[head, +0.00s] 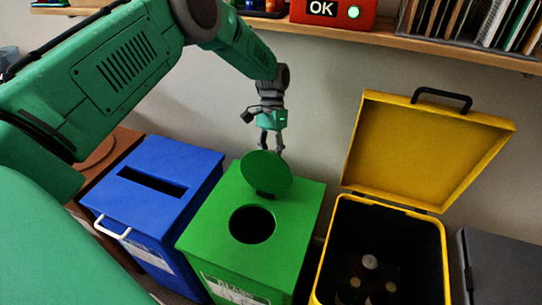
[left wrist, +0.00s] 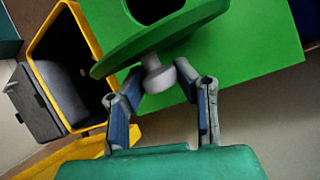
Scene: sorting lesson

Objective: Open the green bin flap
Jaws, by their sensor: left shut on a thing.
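The green bin (head: 228,200) stands between the blue and yellow bins. Its round green flap (head: 266,172) is tilted up at the back of the lid, and the round dark hole (head: 252,223) in front of it is uncovered. My left gripper (head: 271,148) is at the flap's upper edge, behind it. In the left wrist view, my left gripper (left wrist: 160,82) has its fingers on both sides of a grey knob (left wrist: 156,76) on the flap (left wrist: 165,38) and is shut on it. My right gripper is in neither view.
A blue bin (head: 190,165) with a slot and white handle stands left. A yellow bin (head: 330,240) stands right with its lid (head: 425,150) up and several objects inside. A grey bin (head: 505,262) is far right. A wooden shelf (head: 440,50) runs above.

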